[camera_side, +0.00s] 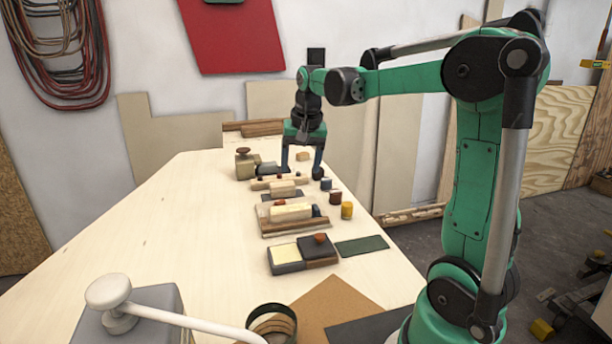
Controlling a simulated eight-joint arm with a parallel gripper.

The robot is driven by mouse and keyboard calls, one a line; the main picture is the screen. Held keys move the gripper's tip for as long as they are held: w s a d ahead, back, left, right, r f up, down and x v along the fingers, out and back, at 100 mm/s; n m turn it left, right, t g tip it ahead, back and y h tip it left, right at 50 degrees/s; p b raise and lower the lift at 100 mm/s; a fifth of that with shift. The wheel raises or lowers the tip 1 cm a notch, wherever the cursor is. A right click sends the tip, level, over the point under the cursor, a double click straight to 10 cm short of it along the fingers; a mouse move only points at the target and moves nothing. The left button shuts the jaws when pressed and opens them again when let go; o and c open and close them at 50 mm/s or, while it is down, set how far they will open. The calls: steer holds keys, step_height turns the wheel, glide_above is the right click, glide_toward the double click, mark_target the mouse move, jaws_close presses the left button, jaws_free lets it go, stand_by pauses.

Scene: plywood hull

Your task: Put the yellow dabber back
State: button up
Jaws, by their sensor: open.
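The yellow dabber (347,210) is a small yellow cylinder standing upright near the right edge of the pale work table. It is the nearest of a short row of small dabbers, with a brown one (335,197) and a dark blue-grey one (326,184) behind it. My gripper (301,172) points down over the far part of the table, behind and left of the yellow dabber and apart from it. Its fingers are spread, with nothing seen between them. The right fingertip overlaps a dark round thing in the picture; I cannot tell whether they touch.
A wooden tray with a pale block (291,212) lies left of the yellow dabber. Nearer are an open ink pad (286,254) with a red-knobbed lid and a green mat (361,245). The table's left side (150,235) is bare.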

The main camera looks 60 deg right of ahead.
steer(key=s+a+f+n+t, duration=0.1)
steer(key=s+a+n+t, duration=0.1)
steer(key=a+n, duration=0.3)
steer(key=s+a+f+n+t+y, duration=0.1)
steer(key=a+n, duration=0.5)
steer(key=a, duration=0.8)
steer(key=shift+s+a+f+t, duration=0.25)
steer(key=shift+s+f+t, duration=0.6)
steer(key=shift+s, duration=0.3)
steer(key=shift+r, duration=0.1)
